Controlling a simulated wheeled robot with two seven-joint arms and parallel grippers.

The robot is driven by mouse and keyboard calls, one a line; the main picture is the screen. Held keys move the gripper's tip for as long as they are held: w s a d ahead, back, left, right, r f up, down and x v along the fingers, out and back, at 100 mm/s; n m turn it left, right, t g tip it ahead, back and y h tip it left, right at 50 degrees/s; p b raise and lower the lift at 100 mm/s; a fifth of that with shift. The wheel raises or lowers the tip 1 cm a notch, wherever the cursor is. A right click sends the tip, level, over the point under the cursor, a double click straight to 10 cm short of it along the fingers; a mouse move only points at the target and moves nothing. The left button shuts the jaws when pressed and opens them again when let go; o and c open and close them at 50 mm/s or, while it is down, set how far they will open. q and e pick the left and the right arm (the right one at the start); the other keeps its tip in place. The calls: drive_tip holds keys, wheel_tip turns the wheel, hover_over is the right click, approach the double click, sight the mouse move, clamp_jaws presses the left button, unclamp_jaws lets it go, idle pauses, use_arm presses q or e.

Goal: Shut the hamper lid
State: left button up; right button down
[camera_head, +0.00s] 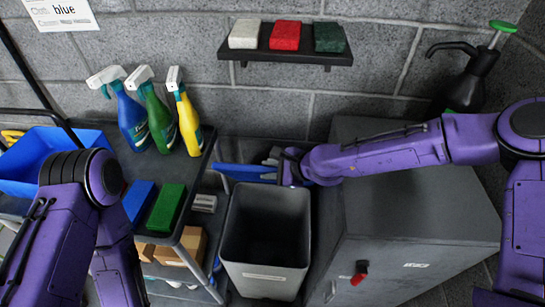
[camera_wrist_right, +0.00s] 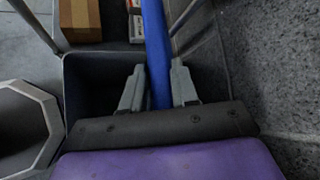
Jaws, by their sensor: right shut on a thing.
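The hamper is a grey bin (camera_head: 263,281) with its top open and a dark inside, standing between a shelf unit and a grey cabinet. A blue piece (camera_head: 240,171), which looks like its raised lid seen nearly edge-on, lies behind its opening near the wall. My right gripper (camera_head: 273,160) is shut on this piece. In the right wrist view the blue piece (camera_wrist_right: 157,45) runs between its two grey fingers, with the dark hamper opening beside them. My left arm shows at the left, but its gripper is out of view.
The grey cabinet (camera_head: 425,205) with a red handle stands right of the hamper. The shelf unit at left carries spray bottles (camera_head: 160,115), a green sponge (camera_head: 166,207) and a blue bin (camera_head: 40,150). A wall shelf (camera_head: 285,54) with three sponges hangs above.

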drive_tip(key=shift+s+a+f, duration=0.15)
drive_tip(key=shift+s+f, duration=0.3)
drive_tip(key=shift+s, duration=0.2)
drive_tip(key=shift+s+a+f, duration=0.1)
drive_tip(key=shift+s+f, duration=0.3)
drive_tip(key=shift+s, duration=0.2)
